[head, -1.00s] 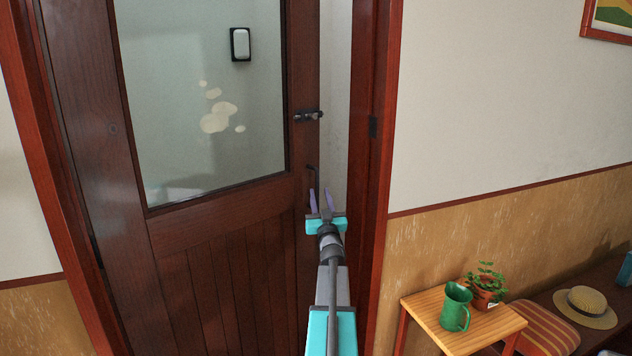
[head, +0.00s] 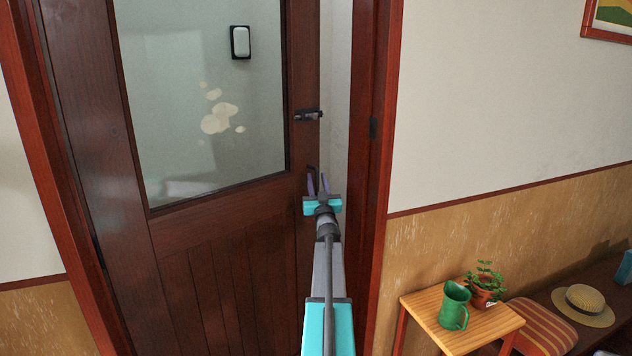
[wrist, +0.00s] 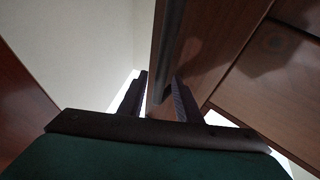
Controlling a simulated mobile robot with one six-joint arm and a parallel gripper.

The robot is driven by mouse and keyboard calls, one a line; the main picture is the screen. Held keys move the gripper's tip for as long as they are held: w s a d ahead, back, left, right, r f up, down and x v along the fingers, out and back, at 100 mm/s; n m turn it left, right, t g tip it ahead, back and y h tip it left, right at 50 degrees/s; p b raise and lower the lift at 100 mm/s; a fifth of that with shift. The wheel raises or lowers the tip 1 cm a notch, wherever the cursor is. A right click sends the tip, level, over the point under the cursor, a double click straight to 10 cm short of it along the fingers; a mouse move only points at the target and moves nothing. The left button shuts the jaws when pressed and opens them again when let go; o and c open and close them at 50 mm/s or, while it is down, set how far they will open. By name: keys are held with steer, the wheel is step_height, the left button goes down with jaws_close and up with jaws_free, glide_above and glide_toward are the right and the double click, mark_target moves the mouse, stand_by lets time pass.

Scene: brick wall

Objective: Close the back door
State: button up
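The back door (head: 225,260) is dark brown wood with a large glass pane. It stands ajar, with a gap between its right edge and the red-brown door frame (head: 373,160). A dark latch (head: 307,115) sits on that edge. A dark handle (head: 311,172) below it is partly hidden by my gripper (head: 318,182). My gripper is open, its fingers pointing at the door's right edge by the handle. In the wrist view, the door's edge and a dark vertical bar (wrist: 172,45) show between and beyond the two spread fingers (wrist: 160,97). Contact cannot be told.
A small wooden table (head: 455,318) with a green pitcher (head: 454,306) and a potted plant (head: 486,288) stands at the lower right. Beyond it are a striped cushion (head: 541,322) and a straw hat (head: 583,305) on a bench. A pale wall shows through the gap.

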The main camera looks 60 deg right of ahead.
jaws_close()
steer(key=shift+g, duration=0.3)
